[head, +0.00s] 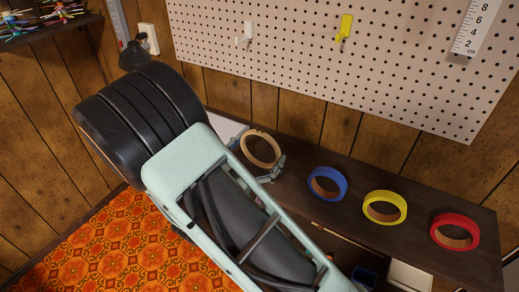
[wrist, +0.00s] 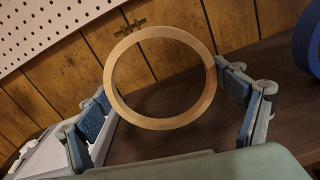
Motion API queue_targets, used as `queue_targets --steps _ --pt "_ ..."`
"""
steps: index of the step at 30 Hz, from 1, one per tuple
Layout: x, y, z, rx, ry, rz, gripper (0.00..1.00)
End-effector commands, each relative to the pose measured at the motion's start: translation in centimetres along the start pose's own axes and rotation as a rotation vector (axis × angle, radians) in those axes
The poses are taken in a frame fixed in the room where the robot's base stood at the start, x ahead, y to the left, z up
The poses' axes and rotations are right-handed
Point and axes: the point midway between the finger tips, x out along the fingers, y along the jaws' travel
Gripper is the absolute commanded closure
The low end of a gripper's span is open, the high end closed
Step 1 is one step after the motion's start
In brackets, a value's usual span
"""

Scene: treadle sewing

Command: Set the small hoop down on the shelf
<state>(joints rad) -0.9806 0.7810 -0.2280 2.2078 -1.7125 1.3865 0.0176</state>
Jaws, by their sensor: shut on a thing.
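The small hoop (head: 246,147) is a pale wooden ring with a brass screw fitting, seen in full in the wrist view (wrist: 165,124). My gripper (wrist: 162,100) is shut on it, with one blue-padded finger at each side of the ring. I cannot tell whether the hoop touches the shelf.
A blue ring (head: 339,185), a yellow ring (head: 402,207) and a red ring (head: 472,231) lie in a row on the shelf, right of the hoop. A pegboard (head: 290,50) hangs above. A white object (wrist: 45,157) stands left of my gripper. Dark surface shows between hoop and blue ring.

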Motion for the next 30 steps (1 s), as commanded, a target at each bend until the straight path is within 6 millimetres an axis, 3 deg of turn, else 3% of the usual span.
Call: queue_targets --steps 12,13,16,25,30 --pt "0.0 -0.1 -0.8 0.000 0.000 0.000 0.35" --pt "0.0 -0.1 -0.8 0.000 0.000 0.000 0.10" --pt "0.0 -0.1 -0.8 0.000 0.000 0.000 0.00" --pt "-0.1 -0.1 -0.8 0.000 0.000 0.000 0.00" --pt "-1.8 0.0 -0.8 0.000 0.002 0.002 0.00"
